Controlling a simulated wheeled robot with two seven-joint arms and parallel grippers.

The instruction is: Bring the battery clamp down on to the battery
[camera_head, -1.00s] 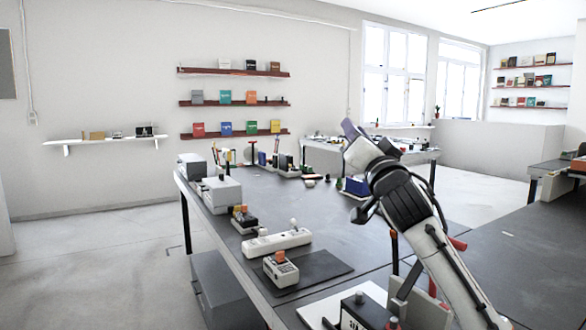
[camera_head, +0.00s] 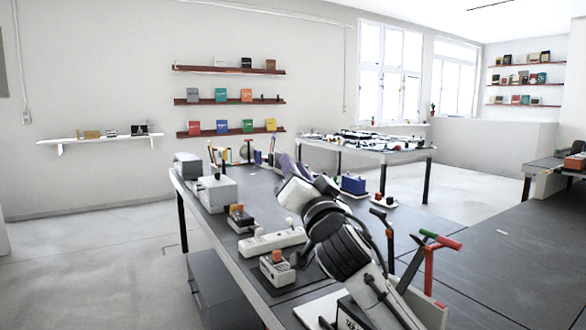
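A black box with white marks (camera_head: 350,314) stands on a white plate (camera_head: 312,309) at the bottom edge. It may be the battery, but my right arm covers much of it and the frame cuts it off. I cannot make out a battery clamp with certainty. My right gripper (camera_head: 287,172) is raised above the dark table, at the end of the arm coming up from the bottom right. Its fingers point away from me, up and left, so I cannot tell whether they are open or shut. No held thing is clear. My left gripper is out of view.
The dark table (camera_head: 262,196) carries a white power strip (camera_head: 262,243), a small grey device (camera_head: 275,271) and grey boxes (camera_head: 218,194) on its left side. A blue box (camera_head: 353,184) stands behind my arm. Upright red-handled tools (camera_head: 440,240) stand right of it.

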